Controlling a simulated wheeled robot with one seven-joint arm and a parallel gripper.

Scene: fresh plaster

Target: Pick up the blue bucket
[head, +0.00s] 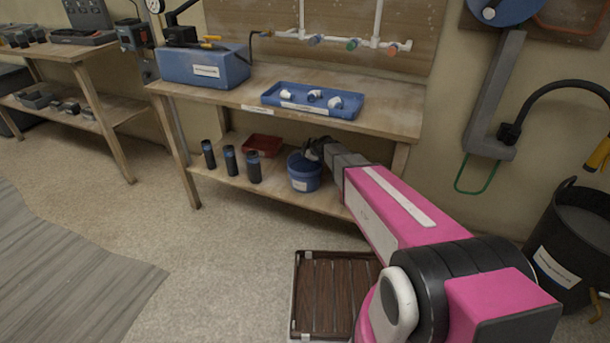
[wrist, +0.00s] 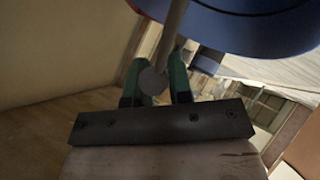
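The blue bucket (head: 304,174) with a white label stands upright on the lower shelf of the bench, at its right part. My gripper (head: 317,148) reaches in from the right, at the bucket's rim, and my arm hides part of that side. In the wrist view the bucket (wrist: 250,28) fills the upper right. The green fingers of my gripper (wrist: 156,84) stand close together there with a grey rod, apparently the bucket's handle (wrist: 172,35), between them. The fingers seem to touch it on both sides. I see no clear gap between bucket and shelf.
Several dark cylinders (head: 230,160) and a red tray (head: 263,145) share the lower shelf to the left. The bench top (head: 220,95) overhangs it, carrying a blue tray (head: 312,101) and a blue box (head: 205,66). A black bucket (head: 572,240) stands right; a slatted crate (head: 335,290) lies on the floor.

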